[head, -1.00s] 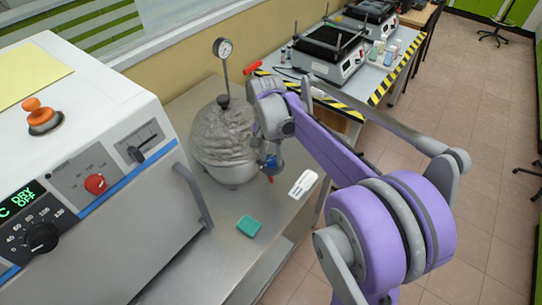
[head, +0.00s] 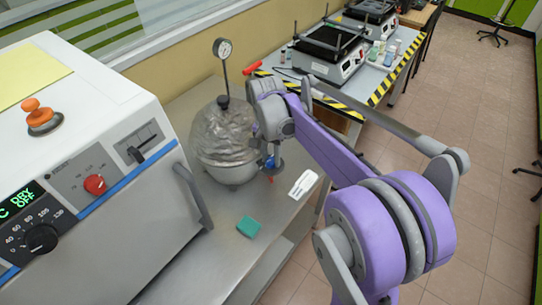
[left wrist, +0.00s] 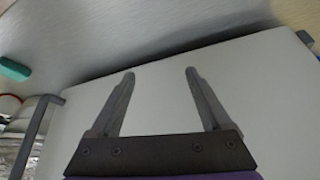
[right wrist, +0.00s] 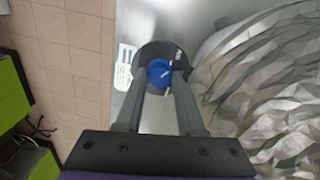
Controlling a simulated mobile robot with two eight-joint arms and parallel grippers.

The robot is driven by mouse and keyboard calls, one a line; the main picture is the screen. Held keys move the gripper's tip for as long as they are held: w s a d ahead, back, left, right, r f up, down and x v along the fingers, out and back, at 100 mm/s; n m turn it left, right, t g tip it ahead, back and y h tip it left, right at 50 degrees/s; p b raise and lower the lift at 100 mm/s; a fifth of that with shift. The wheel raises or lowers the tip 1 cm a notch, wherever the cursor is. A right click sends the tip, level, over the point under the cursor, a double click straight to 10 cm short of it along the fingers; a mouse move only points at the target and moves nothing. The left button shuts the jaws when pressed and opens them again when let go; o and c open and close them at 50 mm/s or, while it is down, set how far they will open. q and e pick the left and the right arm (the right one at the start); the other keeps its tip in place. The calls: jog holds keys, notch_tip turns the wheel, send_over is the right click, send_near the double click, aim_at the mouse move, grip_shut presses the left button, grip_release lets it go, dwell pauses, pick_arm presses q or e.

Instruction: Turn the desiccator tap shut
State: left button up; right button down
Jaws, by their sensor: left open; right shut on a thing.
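The desiccator (head: 224,140) is a round vessel wrapped in crinkled grey film, with a gauge (head: 222,48) on a stem at its top. Its wrapped side fills the right of the right wrist view (right wrist: 265,90). The blue tap (right wrist: 159,72) sits at its side; in the head view a bit of blue (head: 269,161) shows below my right gripper (head: 270,158). In the right wrist view my right gripper (right wrist: 160,80) has its fingertips closed around the blue tap. My left gripper (left wrist: 158,75) is open and empty, in front of a pale flat surface.
The oven (head: 90,170) stands at the left with its handle (head: 193,197) facing the desiccator. A green block (head: 248,226) and a white labelled item (head: 303,184) lie on the metal bench (head: 215,240). A striped-edge table (head: 375,75) with instruments is behind.

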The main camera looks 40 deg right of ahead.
aim_at(271, 158)
jog(key=m, duration=0.5)
jog(key=shift+b, duration=0.3)
jog(key=m, duration=0.6)
jog(key=shift+d, duration=0.1)
jog(key=shift+m+y, duration=0.3)
jog(key=c, duration=0.8)
grip_release()
jog(key=shift+r, duration=0.1)
notch_tip(271, 158, up, 11)
jog(key=shift+w, duration=0.2)
